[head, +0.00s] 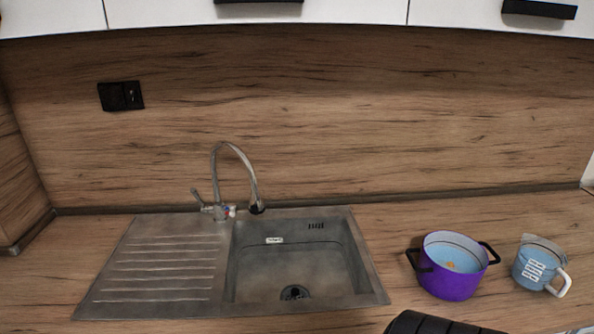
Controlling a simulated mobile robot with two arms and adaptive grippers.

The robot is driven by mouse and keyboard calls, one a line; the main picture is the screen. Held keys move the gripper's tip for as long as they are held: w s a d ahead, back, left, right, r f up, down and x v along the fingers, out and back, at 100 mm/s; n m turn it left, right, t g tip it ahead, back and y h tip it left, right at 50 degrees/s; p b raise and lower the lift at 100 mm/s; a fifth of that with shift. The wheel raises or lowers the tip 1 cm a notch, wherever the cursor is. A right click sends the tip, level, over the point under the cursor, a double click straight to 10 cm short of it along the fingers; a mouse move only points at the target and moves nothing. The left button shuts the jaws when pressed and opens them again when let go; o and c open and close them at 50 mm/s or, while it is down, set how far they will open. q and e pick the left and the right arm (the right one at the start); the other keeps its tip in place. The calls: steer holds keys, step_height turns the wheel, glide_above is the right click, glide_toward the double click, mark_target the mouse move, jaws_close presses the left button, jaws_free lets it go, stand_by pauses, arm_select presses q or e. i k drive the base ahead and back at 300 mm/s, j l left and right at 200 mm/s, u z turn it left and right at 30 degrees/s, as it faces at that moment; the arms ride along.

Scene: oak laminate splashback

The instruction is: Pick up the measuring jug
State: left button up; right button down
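The measuring jug (540,265) stands upright on the wooden counter at the far right in the head view. It is bluish and see-through, with white markings on its side. Its white handle (560,284) points to the lower right. Neither of my gripper's fingertips can be made out in this view. A dark rounded shape at the bottom edge, below the pot, is cut off and I cannot tell what it is.
A purple pot (452,284) with black handles stands just left of the jug, a small gap between them. A metal sink (370,275) with a drainboard (160,262) and curved tap (236,146) lies further left. White cupboards (340,12) hang above. Counter behind the pot is clear.

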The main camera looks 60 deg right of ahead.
mark_target(537, 261)
steer(key=z, duration=3.3)
